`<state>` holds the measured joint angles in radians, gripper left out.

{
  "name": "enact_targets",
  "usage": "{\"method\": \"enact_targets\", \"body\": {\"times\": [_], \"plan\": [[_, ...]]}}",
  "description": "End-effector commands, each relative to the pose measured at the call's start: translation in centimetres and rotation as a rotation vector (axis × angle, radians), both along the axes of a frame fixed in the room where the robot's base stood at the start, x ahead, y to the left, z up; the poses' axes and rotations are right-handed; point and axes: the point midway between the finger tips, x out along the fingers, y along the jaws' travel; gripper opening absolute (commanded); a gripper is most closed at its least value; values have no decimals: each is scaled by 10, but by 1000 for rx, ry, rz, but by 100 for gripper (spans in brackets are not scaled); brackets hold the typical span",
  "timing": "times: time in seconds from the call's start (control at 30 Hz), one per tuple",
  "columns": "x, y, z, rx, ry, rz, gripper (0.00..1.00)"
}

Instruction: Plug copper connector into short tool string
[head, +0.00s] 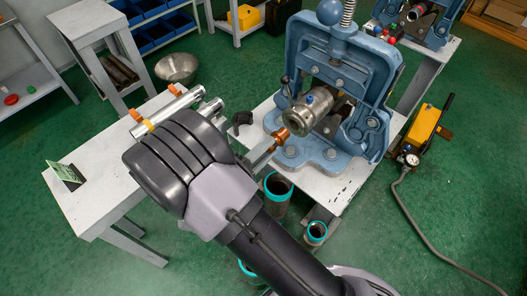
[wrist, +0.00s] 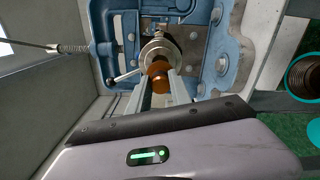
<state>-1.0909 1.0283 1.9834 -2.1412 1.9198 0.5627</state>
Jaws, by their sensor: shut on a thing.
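The short tool string (head: 309,111) is a grey metal cylinder with a blue fitting, held in the blue vise (head: 352,62). Its round end faces my gripper; in the wrist view the tool string (wrist: 159,48) shows just beyond the fingers. My gripper (head: 268,148) is shut on the copper connector (head: 281,135). In the wrist view my gripper (wrist: 159,88) has the copper connector (wrist: 158,69) between its two fingertips, in front of the tool string's end. The connector is at or very close to that end. I cannot tell whether its tip is inside.
Teal-rimmed pipes (head: 277,187) stand below the vise. A yellow pump (head: 423,125) with a hose is on the floor at right.

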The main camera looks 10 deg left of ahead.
Motion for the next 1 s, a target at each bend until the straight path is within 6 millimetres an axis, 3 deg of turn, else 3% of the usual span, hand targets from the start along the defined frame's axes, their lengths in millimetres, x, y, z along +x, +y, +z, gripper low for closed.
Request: {"method": "enact_targets", "body": {"times": [0.23,1.0], "plan": [[18,-11,0,0,0,-2,0],[23,-14,0,0,0,-1,0]]}}
